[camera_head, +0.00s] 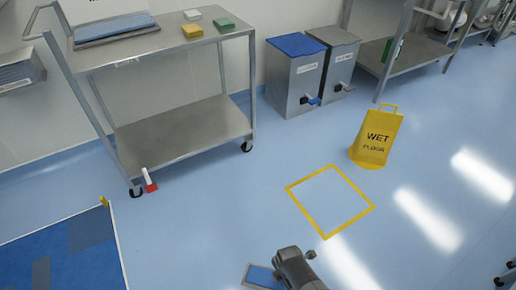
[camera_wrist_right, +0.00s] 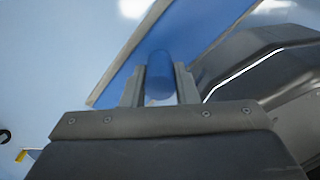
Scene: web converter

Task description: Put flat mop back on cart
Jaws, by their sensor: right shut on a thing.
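The flat mop shows in the head view as a blue pad with a pale edge (camera_head: 261,277) at the bottom, partly hidden by my dark right arm. In the right wrist view, my right gripper (camera_wrist_right: 159,88) is shut on the mop's round blue handle (camera_wrist_right: 158,68). The blue flat mop head (camera_wrist_right: 200,25) lies beyond the fingers. I cannot tell whether the mop touches the floor. The steel cart (camera_head: 180,135) with two shelves stands at the upper left, well away from the mop. My left gripper is not in view.
On the cart's top lie a blue folded pad (camera_head: 115,28) and small white, yellow and green blocks. Two bins (camera_head: 295,85) stand right of the cart. A yellow wet-floor sign (camera_head: 376,138) stands near a yellow floor square (camera_head: 330,200). A red-and-white item (camera_head: 149,180) is by the cart's wheel.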

